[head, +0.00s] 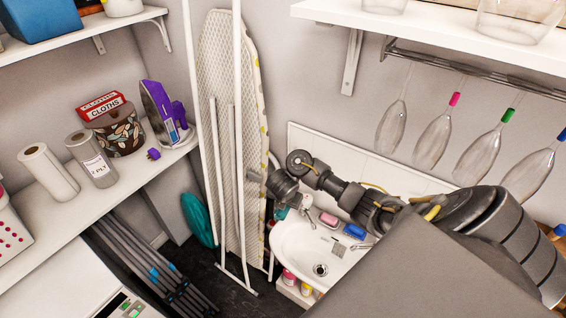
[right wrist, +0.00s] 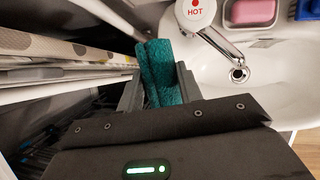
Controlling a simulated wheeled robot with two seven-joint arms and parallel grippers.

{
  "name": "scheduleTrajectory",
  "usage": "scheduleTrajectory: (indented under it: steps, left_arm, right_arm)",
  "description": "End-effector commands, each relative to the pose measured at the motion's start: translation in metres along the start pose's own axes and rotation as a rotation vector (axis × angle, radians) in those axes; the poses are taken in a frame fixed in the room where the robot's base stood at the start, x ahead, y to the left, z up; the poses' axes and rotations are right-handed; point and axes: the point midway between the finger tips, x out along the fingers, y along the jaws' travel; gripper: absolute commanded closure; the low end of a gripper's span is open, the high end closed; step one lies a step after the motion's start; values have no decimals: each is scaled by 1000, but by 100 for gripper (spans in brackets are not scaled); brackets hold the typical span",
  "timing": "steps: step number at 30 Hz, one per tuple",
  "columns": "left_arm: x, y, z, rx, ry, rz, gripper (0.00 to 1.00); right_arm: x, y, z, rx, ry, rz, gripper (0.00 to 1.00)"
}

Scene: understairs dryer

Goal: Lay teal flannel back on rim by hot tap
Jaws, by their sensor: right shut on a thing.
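My right gripper (right wrist: 158,88) is shut on the teal flannel (right wrist: 160,68), which stands up folded between the fingers in the right wrist view. The hot tap (right wrist: 196,12), with a red HOT mark, is just right of the flannel. The white basin (right wrist: 255,68) lies to the right, its left rim close beside the flannel; I cannot tell whether they touch. In the head view my right arm reaches over the basin (head: 285,240), and a bit of the flannel (head: 281,213) shows below the wrist at the basin's far left. My left gripper is not in view.
A pink soap (head: 328,219) and a blue item (head: 354,231) sit on the basin's back ledge. The ironing board (head: 240,130) and a white airer frame (head: 216,170) stand close left of my right gripper. Glass stems hang under the shelf (head: 440,35).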

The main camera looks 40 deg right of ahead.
Motion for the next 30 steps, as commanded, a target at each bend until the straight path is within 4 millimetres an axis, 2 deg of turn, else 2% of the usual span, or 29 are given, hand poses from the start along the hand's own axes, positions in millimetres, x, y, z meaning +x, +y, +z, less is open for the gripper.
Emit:
scheduleTrajectory:
  steps: [5, 10, 21, 30]
  left_arm:
    - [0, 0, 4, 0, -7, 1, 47]
    - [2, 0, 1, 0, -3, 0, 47]
    - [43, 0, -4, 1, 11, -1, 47]
    - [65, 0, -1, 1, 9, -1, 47]
  right_arm:
    - [8, -1, -4, -3, 1, -3, 90]
    - [25, -4, -10, -3, -1, -1, 90]
    - [64, -7, -27, -3, 1, 2, 90]
    - [82, -9, -34, -4, 0, 2, 90]
